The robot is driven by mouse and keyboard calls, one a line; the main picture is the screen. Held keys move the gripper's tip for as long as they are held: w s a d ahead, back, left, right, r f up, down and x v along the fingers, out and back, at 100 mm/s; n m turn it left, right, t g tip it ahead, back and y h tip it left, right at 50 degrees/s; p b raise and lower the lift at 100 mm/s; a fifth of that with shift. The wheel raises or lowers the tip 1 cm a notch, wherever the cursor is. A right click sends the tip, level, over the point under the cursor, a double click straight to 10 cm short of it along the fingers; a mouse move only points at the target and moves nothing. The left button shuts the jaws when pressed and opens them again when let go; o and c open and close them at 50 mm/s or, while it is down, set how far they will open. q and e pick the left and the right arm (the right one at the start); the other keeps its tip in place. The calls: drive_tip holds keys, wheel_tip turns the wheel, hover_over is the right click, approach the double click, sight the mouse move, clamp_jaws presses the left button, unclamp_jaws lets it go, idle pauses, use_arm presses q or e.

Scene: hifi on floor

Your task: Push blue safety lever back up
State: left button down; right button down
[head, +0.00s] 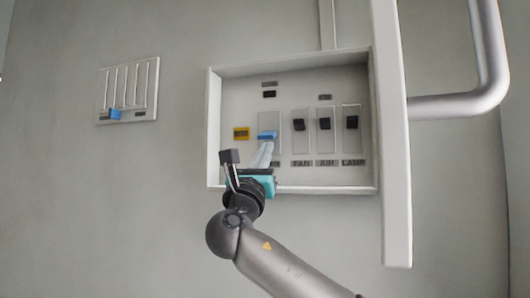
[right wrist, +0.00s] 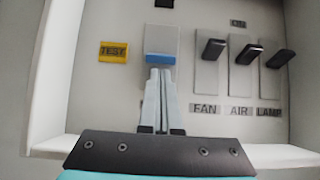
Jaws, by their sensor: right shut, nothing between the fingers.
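The blue safety lever (head: 267,135) is on a pale plate inside the wall box, left of the black switches, and its handle sits lower than theirs. In the right wrist view the blue lever (right wrist: 160,58) shows as a blue bar just beyond my fingertips. My right gripper (head: 263,153) is shut and empty, its pale fingers pointing up at the lever from below. In the right wrist view the closed fingertips (right wrist: 160,72) appear right under the blue bar; I cannot tell whether they touch it. The fingers hide the lower plate. My left gripper is out of view.
Black FAN (head: 300,124), AIR (head: 324,124) and LAMP (head: 352,122) switches stand to the right. A yellow TEST label (head: 241,134) is to the left. The box's raised rim (head: 213,130) surrounds them. A slider panel (head: 128,90) is further left; a grey pipe (head: 455,106) is at right.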

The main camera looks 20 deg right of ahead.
drive_tip(key=shift+s+a+r, duration=0.15)
drive_tip(key=shift+s+a+r+g+y+p, duration=0.15)
drive_tip(key=shift+g+y+p, duration=0.25)
drive_tip(key=shift+g+p, duration=0.2)
